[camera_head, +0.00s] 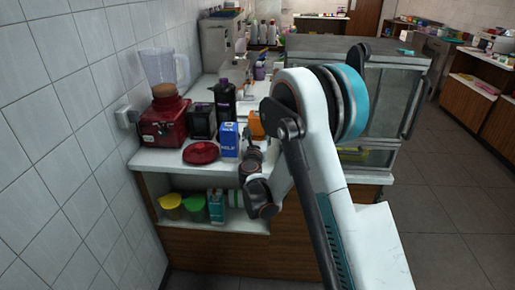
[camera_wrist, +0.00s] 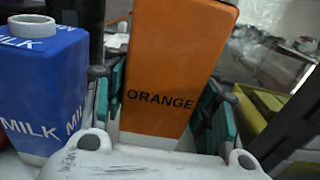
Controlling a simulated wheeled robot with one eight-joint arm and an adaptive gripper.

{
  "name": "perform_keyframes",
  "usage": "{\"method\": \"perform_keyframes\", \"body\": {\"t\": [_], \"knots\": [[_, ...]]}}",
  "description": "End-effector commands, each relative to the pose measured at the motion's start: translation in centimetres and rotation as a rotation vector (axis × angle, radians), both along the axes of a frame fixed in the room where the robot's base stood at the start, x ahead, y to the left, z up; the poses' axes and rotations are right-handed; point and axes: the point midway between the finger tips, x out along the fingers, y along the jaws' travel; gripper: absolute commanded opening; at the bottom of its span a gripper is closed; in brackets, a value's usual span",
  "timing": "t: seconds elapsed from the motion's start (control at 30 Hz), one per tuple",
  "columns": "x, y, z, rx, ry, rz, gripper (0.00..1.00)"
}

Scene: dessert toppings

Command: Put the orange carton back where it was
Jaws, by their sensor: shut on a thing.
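The orange carton (camera_wrist: 175,65), marked "ORANGE", stands between the two teal-padded fingers of my gripper (camera_wrist: 165,118) in the wrist view. My gripper is shut on it. In the head view the orange carton (camera_head: 257,124) shows only partly, beside the blue milk carton and largely hidden by my arm. It is at the counter; I cannot tell whether its base touches the top. The blue milk carton (camera_wrist: 42,85) is just left of my gripper in the wrist view, and it also shows in the head view (camera_head: 229,140).
On the white counter are a red blender (camera_head: 163,120), a red round lid (camera_head: 200,153), a black box (camera_head: 202,121) and a dark bottle (camera_head: 225,102). A glass case (camera_head: 390,95) stands right. The shelf below holds yellow (camera_head: 171,206) and green (camera_head: 193,208) tubs.

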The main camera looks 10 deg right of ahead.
Motion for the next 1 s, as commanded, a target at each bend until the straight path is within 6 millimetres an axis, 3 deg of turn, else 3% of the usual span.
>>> {"method": "perform_keyframes", "body": {"t": [0.17,0.4,0.8,0.83,0.9,1.0], "knots": [[0.0,0.0,-1.1,0.0,0.0,0.0,0.18],[0.0,0.0,-4.5,0.0,0.0,0.0,0.18],[0.0,0.0,-4.8,0.0,0.0,0.0,0.18],[0.0,0.0,-4.8,0.0,0.0,0.0,0.55],[0.0,0.0,-4.8,0.0,0.0,0.0,0.71],[0.0,0.0,-4.8,0.0,0.0,0.0,0.73]]}}
